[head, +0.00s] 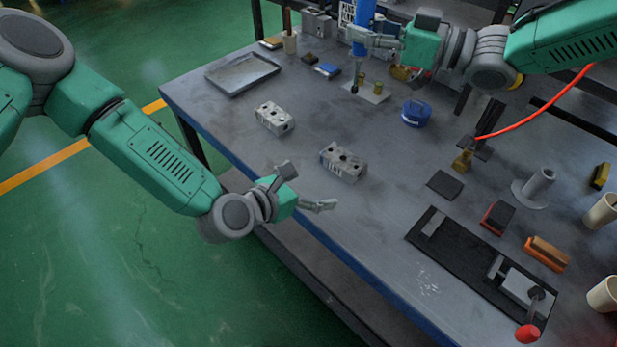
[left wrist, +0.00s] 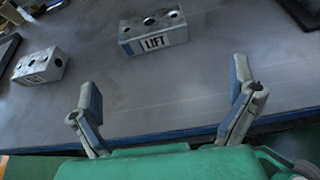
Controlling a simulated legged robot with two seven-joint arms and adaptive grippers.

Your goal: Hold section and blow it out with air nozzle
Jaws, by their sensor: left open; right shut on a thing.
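Two grey metal valve sections with holes on top lie apart on the bench (head: 310,125): a left one (head: 273,117) and a right one (head: 343,161). In the left wrist view, one section (left wrist: 152,32) bears the label LIFT, and the other (left wrist: 40,66) lies left of it. My left gripper (head: 308,187) is open and empty at the bench's front edge, short of both sections; its spread fingers (left wrist: 165,85) show clear bench between them. My right gripper (head: 370,40) is shut on an upright blue tool (head: 362,22) with a thin dark lower end.
A shallow tray (head: 243,74) lies at the back left. A red hose (head: 540,112) reaches a brass-coloured piece (head: 462,160). A blue round container (head: 416,113) stands behind the right section. A black fixture (head: 475,265) with a red knob (head: 528,333) lies front right.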

